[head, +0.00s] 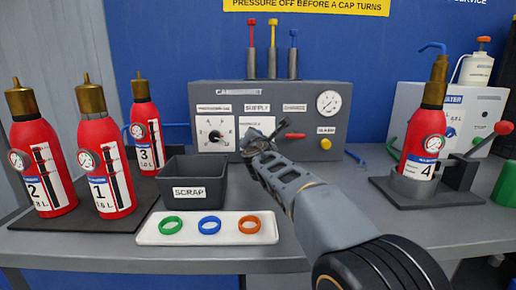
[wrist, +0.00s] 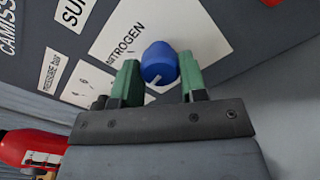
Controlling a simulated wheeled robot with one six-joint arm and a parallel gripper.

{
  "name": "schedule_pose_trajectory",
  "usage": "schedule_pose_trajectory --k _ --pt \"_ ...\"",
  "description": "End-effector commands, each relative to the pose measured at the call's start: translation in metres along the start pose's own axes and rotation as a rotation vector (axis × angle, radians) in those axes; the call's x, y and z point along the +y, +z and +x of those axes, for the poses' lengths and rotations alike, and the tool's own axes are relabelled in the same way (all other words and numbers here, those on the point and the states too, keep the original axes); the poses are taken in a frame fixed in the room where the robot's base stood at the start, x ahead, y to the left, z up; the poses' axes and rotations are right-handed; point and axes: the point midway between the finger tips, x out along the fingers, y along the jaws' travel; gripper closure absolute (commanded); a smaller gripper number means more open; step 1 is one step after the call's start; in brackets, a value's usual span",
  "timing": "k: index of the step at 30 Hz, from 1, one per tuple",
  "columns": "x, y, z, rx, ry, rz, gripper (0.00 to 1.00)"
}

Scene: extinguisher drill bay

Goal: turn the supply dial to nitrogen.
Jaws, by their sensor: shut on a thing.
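The supply dial is a round blue knob (wrist: 159,57) on a white plate (wrist: 210,30) in the wrist view. My gripper (wrist: 160,72) has its green fingers on either side of the knob and is shut on it. A short white mark shows on the knob's near edge. The printed word NITROGEN (wrist: 125,42) is on the plate to the left of the knob, partly cut off. In the head view my gripper (head: 255,140) is at the grey console (head: 300,94) under the SUPPLY label, and hides the knob. I cannot tell exactly which position the mark points to.
A pressure dial (head: 215,134) is left of my gripper; a red lever (head: 294,136) and yellow button (head: 325,143) are right. A scrap bin (head: 192,165) and a tray with rings (head: 188,239) stand in front. Extinguishers stand left; another (head: 424,145) stands in a holder right.

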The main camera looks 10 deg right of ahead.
Motion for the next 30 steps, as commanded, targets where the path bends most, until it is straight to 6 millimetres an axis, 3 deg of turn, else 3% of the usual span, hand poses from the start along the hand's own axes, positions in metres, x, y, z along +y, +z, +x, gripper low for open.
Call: schedule_pose_trajectory --k 18,30 --pt "-0.002 -0.0035 0.0004 0.001 0.0 0.58 0.85" --pt "-0.001 -0.0021 0.0003 0.001 0.0 0.853 0.85"
